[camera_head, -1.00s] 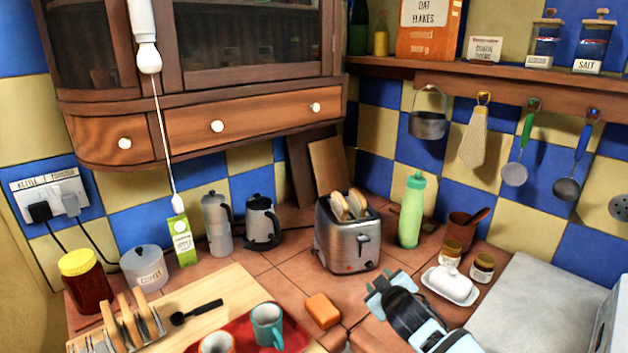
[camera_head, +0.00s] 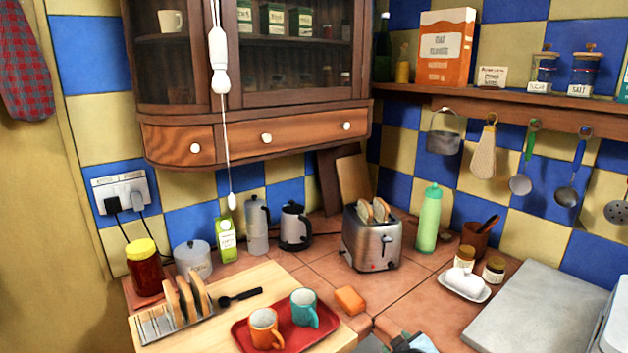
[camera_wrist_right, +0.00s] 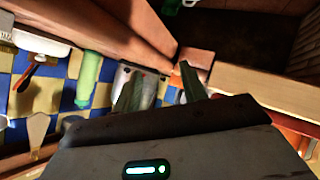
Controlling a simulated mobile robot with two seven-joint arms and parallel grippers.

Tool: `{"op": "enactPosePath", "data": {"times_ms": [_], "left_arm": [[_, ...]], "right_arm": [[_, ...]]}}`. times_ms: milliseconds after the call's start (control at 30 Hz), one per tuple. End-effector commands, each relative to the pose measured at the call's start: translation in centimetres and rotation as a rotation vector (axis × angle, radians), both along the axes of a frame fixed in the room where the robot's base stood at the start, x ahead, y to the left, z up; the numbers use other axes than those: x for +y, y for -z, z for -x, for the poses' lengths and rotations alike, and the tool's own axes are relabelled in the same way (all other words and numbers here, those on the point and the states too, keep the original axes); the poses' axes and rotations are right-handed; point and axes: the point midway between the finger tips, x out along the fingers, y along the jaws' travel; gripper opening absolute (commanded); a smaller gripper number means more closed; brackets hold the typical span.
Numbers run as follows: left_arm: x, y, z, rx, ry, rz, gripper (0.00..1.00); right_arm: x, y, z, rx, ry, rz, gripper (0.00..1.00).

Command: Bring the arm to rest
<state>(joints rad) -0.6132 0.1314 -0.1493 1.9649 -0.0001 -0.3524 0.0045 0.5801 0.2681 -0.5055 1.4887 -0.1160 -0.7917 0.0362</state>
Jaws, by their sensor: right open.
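My right gripper (camera_wrist_right: 160,88) shows in the right wrist view with its two dark fingers apart and nothing seen between them. In the head view only a small part of my right gripper or wrist (camera_head: 412,344) shows at the bottom edge, in front of the tiled counter (camera_head: 405,305). It is nearer to me than the orange sponge (camera_head: 350,300) and apart from it. The rest of that arm is cut off by the frame. My left gripper is in neither view.
A toaster (camera_head: 371,245) with bread stands at the back, with a green bottle (camera_head: 429,218) beside it. A red tray (camera_head: 300,338) with two mugs and a toast rack (camera_head: 175,320) are on the wooden board at left. A butter dish (camera_head: 464,284) and jars stand right.

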Motion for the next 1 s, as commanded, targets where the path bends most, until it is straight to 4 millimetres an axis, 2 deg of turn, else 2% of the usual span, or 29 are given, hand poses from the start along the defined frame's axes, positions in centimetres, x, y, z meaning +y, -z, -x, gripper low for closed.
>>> {"op": "enactPosePath", "data": {"times_ms": [33, 167, 300, 500, 700, 800, 1000], "left_arm": [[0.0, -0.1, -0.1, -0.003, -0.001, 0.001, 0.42], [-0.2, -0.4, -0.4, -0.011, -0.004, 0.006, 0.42], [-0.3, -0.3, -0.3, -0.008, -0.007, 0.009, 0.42], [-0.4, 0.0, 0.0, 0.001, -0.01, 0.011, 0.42], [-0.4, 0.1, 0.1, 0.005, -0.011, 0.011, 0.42], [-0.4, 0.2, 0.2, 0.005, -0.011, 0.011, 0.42], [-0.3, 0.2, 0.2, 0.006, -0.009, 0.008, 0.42]], "right_arm": [[0.3, 1.2, 1.7, 0.033, 0.007, -0.018, 0.42], [0.7, 3.9, 6.2, 0.127, 0.035, -0.06, 0.42], [0.8, 6.9, 13.0, 0.261, 0.082, -0.117, 0.42], [0.0, 9.4, 23.6, 0.463, 0.166, -0.182, 0.42], [-1.4, 9.7, 33.8, 0.652, 0.253, -0.223, 0.42], [-2.0, 9.3, 37.4, 0.72, 0.286, -0.231, 0.42], [-3.1, 8.1, 42.9, 0.824, 0.338, -0.24, 0.42]]}}
